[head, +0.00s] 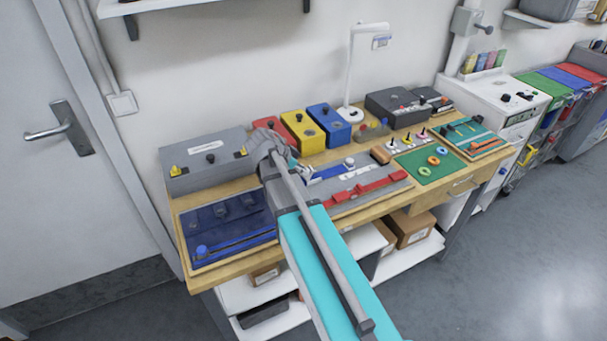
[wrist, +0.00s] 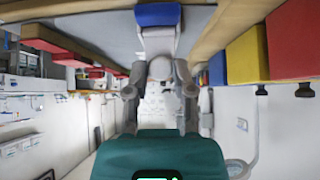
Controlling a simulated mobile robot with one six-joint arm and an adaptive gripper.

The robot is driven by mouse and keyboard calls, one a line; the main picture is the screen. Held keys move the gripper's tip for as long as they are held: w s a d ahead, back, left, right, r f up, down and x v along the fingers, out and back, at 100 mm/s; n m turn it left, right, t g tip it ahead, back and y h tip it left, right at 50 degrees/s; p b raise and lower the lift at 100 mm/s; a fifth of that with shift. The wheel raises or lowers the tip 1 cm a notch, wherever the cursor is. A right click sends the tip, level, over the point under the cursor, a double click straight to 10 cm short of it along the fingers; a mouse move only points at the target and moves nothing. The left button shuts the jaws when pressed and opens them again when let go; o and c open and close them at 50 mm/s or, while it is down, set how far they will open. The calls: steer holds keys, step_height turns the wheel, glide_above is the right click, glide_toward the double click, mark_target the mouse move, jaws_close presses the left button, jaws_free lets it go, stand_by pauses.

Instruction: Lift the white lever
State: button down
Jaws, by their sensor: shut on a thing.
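My gripper (head: 303,172) is at the left end of the blue-and-grey panel on the bench, with my arm covering much of that spot in the head view. In the wrist view my gripper (wrist: 160,88) has a finger on each side of a pale, rounded piece, the white lever (wrist: 160,68), and is shut on it. A grey base and a blue block show behind the piece. In the head view the lever is mostly hidden by the gripper, so its angle cannot be told.
Red, yellow (head: 303,130) and blue (head: 329,124) boxes stand close behind my gripper. A large grey box (head: 207,160) and a dark blue tray (head: 228,226) lie to the left. A white lamp (head: 350,80) stands behind, and a green mat (head: 430,165) with rings lies right.

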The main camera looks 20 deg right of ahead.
steer(key=shift+a+f+h+b, duration=0.35)
steer(key=shift+f+h+b, duration=0.05)
steer(key=shift+h+b, duration=0.55)
steer(key=shift+a+b, duration=0.1)
steer(key=shift+b, duration=0.2)
steer(key=shift+r+h, duration=0.15)
steer(key=shift+h, duration=0.1)
steer(key=shift+c, duration=2.3)
jaws_free()
